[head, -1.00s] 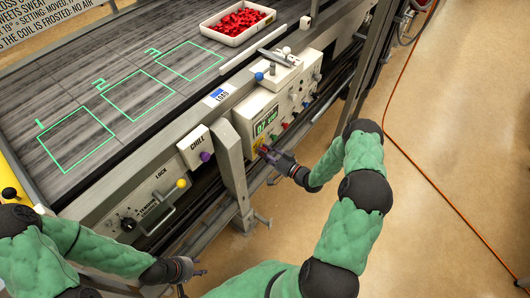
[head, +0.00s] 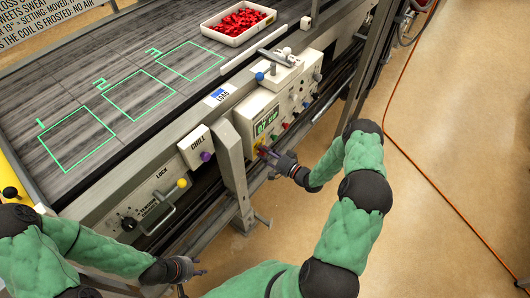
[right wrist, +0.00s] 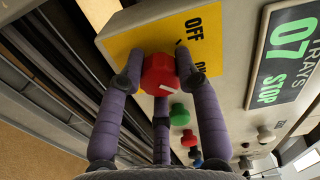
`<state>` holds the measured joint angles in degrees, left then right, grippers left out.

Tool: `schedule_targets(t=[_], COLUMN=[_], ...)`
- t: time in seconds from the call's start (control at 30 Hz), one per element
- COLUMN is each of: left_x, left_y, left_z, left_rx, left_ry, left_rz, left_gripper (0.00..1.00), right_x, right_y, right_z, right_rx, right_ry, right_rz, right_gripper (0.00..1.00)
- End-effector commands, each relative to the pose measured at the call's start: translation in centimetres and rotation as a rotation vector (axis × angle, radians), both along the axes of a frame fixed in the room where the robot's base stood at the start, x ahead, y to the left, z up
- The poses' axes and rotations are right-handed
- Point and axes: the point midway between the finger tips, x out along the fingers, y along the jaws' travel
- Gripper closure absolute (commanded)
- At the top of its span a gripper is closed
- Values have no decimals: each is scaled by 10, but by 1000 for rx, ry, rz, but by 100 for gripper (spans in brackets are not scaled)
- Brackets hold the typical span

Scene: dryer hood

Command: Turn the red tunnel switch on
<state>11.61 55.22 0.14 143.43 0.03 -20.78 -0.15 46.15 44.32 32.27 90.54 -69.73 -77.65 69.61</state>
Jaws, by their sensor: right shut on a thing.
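The red tunnel switch (right wrist: 159,76) is a red knob with a white pointer mark on a yellow plate (right wrist: 150,38) labelled OFF, with a second label partly hidden by a finger. In the right wrist view my right gripper (right wrist: 160,72) has its purple fingers closed around the knob's sides. The white mark lies toward the right side of the knob, pointing roughly at the half-hidden label. In the head view my right gripper (head: 268,154) reaches the lower left of the control box (head: 265,118) and covers the knob. My left gripper (head: 194,270) hangs empty at the bottom, fingers apart.
Green (right wrist: 180,114), red (right wrist: 189,138) and other buttons sit beside the knob, near a display reading 07 STOP (right wrist: 290,55). A CHILL box (head: 194,147) and grey post (head: 230,165) stand left of the control box.

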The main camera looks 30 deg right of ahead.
Motion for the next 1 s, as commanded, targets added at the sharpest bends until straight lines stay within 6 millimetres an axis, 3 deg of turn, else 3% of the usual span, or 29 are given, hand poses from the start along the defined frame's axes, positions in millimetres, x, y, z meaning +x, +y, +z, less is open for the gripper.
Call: schedule_targets(t=[0.03,0.27,0.3,0.37,0.73,1.0], left_x=[0,0,0,0,0,0], left_y=[0,0,0,0,0,0], left_z=[0,0,0,0,0,0], left_rx=[0,0,0,0,0,0], left_ry=[0,0,0,0,0,0], left_rz=[0,0,0,0,0,0], left_gripper=[60,60,60,60,60,60], right_x=[5,5,5,5,-4,-44], right_y=[-9,-10,-10,-9,-7,-26], right_z=[6,7,7,6,2,2], right_rx=[-9,-10,-10,-11,-5,-5], right_ry=[-17,-16,-16,-15,-6,-5], right_rz=[-15,-16,-16,-15,-8,-14], right_gripper=[99,99,55,42,42,42])
